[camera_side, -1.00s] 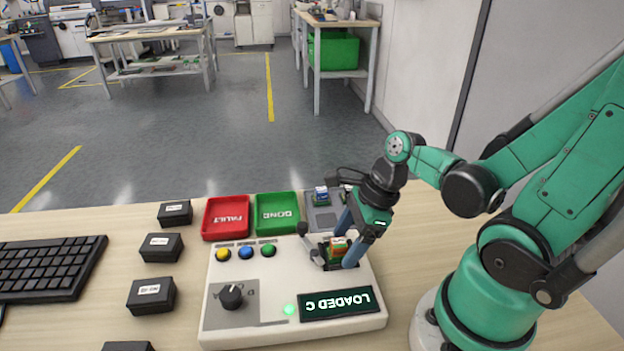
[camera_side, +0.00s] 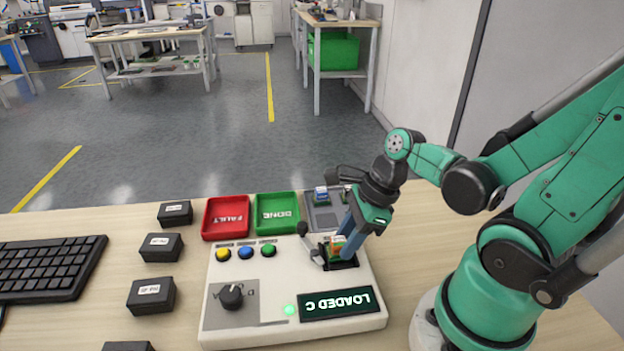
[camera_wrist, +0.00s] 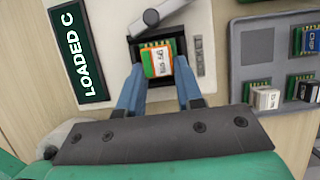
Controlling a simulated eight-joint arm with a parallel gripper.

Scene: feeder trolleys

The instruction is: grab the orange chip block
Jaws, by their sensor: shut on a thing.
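The orange chip block (camera_side: 337,243) has a white label and a green board edge. It sits in the dark socket of the white test box (camera_side: 213,308). My gripper (camera_side: 344,250) reaches down over the socket and is shut on the block. In the wrist view the block (camera_wrist: 157,60) lies between the two blue fingers (camera_wrist: 158,75), one on each side. The fingers hide part of the block in the side view. I see no gap showing the block lifted clear of the socket.
A lever with a dark knob (camera_side: 302,229) stands just left of the socket. The display (camera_side: 338,304) reads LOADED C, beside a lit green lamp (camera_side: 290,310). Red (camera_side: 207,232) and green (camera_side: 262,232) trays and a grey chip tray (camera_side: 312,222) lie behind.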

